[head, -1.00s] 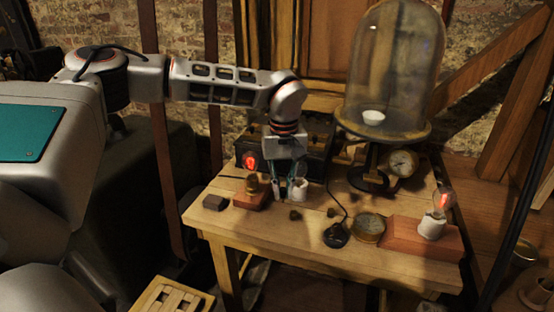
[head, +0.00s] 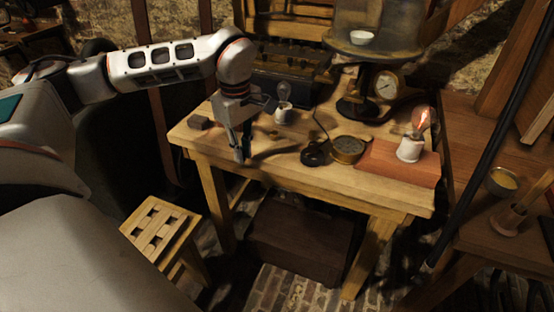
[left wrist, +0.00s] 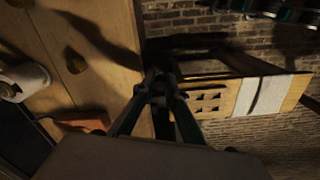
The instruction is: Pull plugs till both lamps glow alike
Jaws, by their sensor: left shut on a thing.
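The right lamp (head: 424,119) glows orange in a white socket on a red-brown base (head: 388,160). A clear, unlit-looking bulb (head: 284,92) stands in a white socket (head: 283,114) near the table's middle; a white socket also shows in the left wrist view (left wrist: 24,80). The dark plug box (head: 290,80) stands behind it. My left gripper (head: 242,156) points down at the table's front edge. In the left wrist view its fingertips (left wrist: 158,84) close on a small dark thing, too dim to identify. A reddish block (left wrist: 80,123) shows there, hidden in the head view. My right gripper is out of view.
A round brass meter (head: 347,149) and a black knob (head: 315,156) sit at the table front (head: 330,185). A stand with a gauge (head: 386,84) is behind. A dark block (head: 199,122) lies left. A slotted stool (head: 160,227) stands below left; a chest (head: 300,240) is under the table.

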